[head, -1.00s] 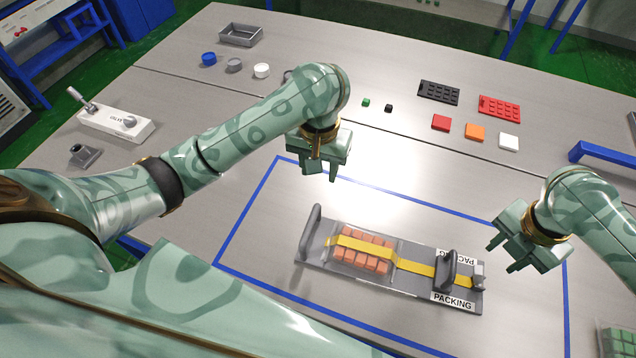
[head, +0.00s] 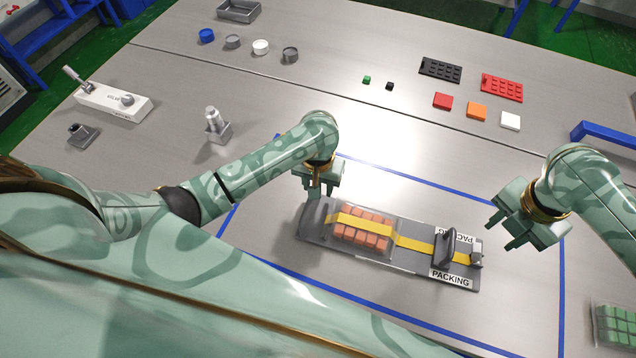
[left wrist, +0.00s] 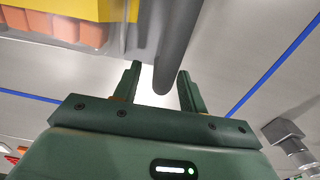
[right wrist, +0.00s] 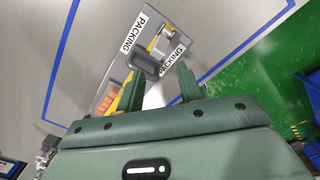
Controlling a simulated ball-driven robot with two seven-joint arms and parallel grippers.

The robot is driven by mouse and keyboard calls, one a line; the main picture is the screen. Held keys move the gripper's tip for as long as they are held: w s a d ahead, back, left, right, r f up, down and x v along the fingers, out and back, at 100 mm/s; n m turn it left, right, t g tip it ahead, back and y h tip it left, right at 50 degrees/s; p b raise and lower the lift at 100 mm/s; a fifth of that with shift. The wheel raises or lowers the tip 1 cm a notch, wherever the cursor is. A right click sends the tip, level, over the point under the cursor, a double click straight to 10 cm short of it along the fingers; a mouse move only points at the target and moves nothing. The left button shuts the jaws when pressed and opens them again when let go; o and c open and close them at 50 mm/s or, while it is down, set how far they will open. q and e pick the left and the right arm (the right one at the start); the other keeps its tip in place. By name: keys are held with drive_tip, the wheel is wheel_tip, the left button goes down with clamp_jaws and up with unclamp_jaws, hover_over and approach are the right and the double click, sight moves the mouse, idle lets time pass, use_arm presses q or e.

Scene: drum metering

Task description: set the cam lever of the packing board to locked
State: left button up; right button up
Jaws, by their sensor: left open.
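The packing board (head: 408,268) is a grey plate on the table, with a yellow strap (head: 413,243) over a clear tray of orange blocks (head: 362,232). At its right end stand a dark grey upright piece (head: 447,249) and a small silver fitting (head: 477,259). A rounded grey bar (left wrist: 178,50) is at its left end; I cannot tell for sure which piece is the cam lever. My left gripper (head: 318,196) is open at the left end; in the left wrist view the bar's end shows between its fingers. My right gripper (head: 505,234) is open and empty, right of the board.
Blue tape (head: 563,300) outlines the area around the board. A white block with a lever (head: 112,102) and a grey fixture (head: 216,127) stand left. Coloured plates, caps and small cubes lie at the back. A clear tray of green blocks (head: 615,325) is at the lower right.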

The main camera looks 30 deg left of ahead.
use_arm(q)
clamp_jaws()
use_arm(e)
clamp_jaws()
drive_tip(key=shift+f, duration=0.15)
drive_tip(key=d+f+m+t+h, duration=0.1)
drive_tip(key=f+t+h, duration=0.1)
drive_tip(key=f+h, duration=0.1)
drive_tip(key=s+d+f+m+t+h, duration=0.1)
drive_tip(key=d+f+t+h, duration=0.1)
drive_tip(key=f+h, duration=0.1)
drive_tip(key=s+d+f+m+t+h, duration=0.1)
drive_tip(key=d+f+t+h, duration=0.1)
drive_tip(key=f, duration=0.1)
drive_tip(key=shift+s+h, duration=0.1)
drive_tip(key=shift+h, duration=0.3)
drive_tip(key=shift+s+a+t+h, duration=0.35)
drive_tip(key=shift+s+t, duration=0.1)
drive_tip(key=shift+s, duration=0.15)
drive_tip(key=shift+s+a+t+h, duration=0.3)
drive_tip(key=shift+s+t, duration=0.15)
drive_tip(key=shift+s, duration=0.1)
drive_tip(key=s+a+r+n+t+y, duration=0.1)
drive_tip(key=s+a+r+n+y, duration=0.1)
drive_tip(key=s+a+n, duration=0.4)
drive_tip(key=s+a, duration=0.4)
drive_tip(key=a, duration=0.3)
drive_tip(key=shift+t, duration=0.3)
drive_tip(key=shift+w+a+r+y, duration=0.1)
drive_tip(key=shift+y, duration=0.15)
